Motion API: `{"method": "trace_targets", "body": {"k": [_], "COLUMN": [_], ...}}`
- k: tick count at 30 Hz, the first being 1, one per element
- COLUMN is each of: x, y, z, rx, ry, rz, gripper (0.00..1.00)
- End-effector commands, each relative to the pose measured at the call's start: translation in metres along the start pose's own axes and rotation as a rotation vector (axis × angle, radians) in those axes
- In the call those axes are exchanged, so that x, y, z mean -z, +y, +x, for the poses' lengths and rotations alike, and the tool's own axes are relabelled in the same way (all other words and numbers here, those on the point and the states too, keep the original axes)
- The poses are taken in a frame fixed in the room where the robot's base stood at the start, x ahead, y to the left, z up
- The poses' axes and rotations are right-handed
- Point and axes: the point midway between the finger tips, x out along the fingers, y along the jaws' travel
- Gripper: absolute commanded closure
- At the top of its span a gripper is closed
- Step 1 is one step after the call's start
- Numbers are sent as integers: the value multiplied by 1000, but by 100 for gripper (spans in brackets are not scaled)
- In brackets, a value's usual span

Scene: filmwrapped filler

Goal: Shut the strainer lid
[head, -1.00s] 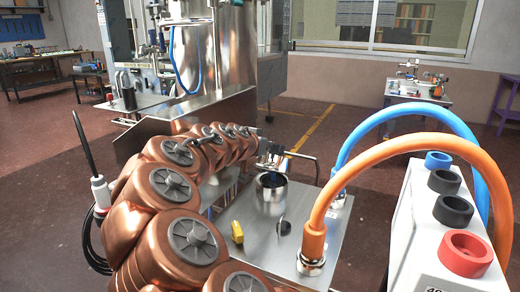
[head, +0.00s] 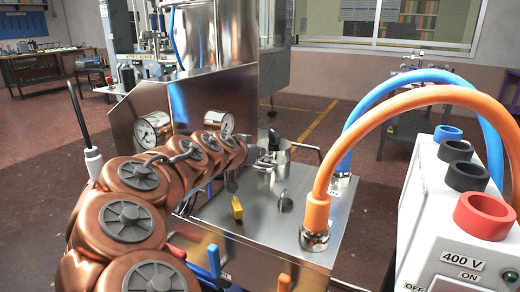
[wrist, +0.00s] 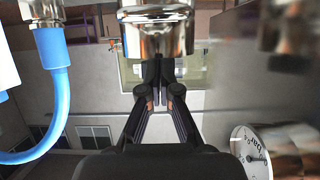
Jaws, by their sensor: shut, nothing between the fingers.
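The strainer (head: 280,157) appears to be the short shiny metal cylinder on the steel table top in the head view. A metal cylinder, probably the same one, hangs into the top of the wrist view (wrist: 157,38). The lid is not clearly distinguishable; my arm's end covers the cylinder's left side. My gripper (head: 268,157) is at the cylinder's rim in the head view. In the wrist view my gripper (wrist: 161,75) has its dark fingers together and empty, their tips overlapping the cylinder's edge in the picture. I cannot tell whether they touch it.
An orange hose (head: 322,180) and a blue hose (head: 352,135) arch over the right side to a white 400 V box (head: 440,215). A yellow block (head: 237,208) and a small dark knob (head: 285,200) stand on the table. A gauge (head: 152,130) is behind my arm.

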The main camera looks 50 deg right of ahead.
Motion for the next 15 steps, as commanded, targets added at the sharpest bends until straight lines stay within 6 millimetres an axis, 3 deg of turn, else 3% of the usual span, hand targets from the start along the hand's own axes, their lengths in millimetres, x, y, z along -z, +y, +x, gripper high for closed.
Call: {"method": "trace_targets", "body": {"k": [15], "x": [-10], "y": [0], "z": [1], "rx": [0], "ry": [-1], "rz": [1], "gripper": [100]}}
